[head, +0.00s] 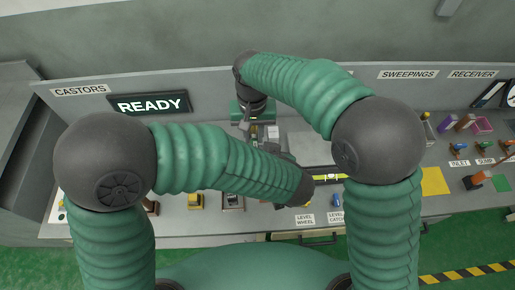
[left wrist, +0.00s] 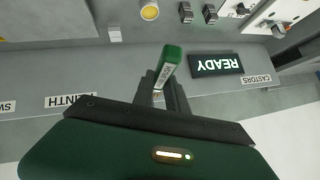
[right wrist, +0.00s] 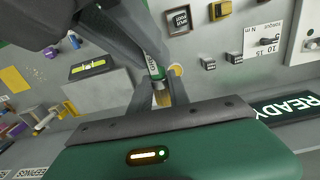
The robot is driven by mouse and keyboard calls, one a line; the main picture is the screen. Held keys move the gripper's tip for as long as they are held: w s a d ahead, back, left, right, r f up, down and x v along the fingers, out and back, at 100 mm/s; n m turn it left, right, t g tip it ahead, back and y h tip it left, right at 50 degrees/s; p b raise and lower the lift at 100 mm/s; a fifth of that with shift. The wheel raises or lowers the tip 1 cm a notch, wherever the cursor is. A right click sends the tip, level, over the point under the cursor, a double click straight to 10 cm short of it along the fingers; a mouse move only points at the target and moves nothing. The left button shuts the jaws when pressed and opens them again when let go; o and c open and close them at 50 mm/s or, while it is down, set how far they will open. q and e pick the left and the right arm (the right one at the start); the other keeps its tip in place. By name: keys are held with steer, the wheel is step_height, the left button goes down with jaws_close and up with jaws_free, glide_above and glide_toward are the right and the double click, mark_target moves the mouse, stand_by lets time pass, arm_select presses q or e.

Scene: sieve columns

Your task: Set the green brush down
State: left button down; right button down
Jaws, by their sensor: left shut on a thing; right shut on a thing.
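The green brush shows in the left wrist view (left wrist: 170,56) as a green handle with a white label, between the closed fingers of my left gripper (left wrist: 163,88). In the right wrist view, the brush (right wrist: 155,72) has its labelled handle pointing away and a tan end at the closed fingers of my right gripper (right wrist: 162,93). A dark part of my left arm reaches in from the upper left to the handle there. Both grippers appear to hold the same brush, above the bench. In the head view, my right gripper (head: 247,122) points down near the back wall; my left fingers are hidden.
The grey bench (head: 435,155) runs along a wall with a READY sign (head: 150,104). A level (head: 332,177) lies on a dark block right of the grippers. A yellow pad (head: 434,181) and several small tools stand further right. My arms cover much of the middle.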

steer(key=c, duration=1.2)
jaws_free()
steer(key=shift+a, duration=0.2)
steer(key=shift+o, duration=0.2)
steer(key=shift+r, duration=0.1)
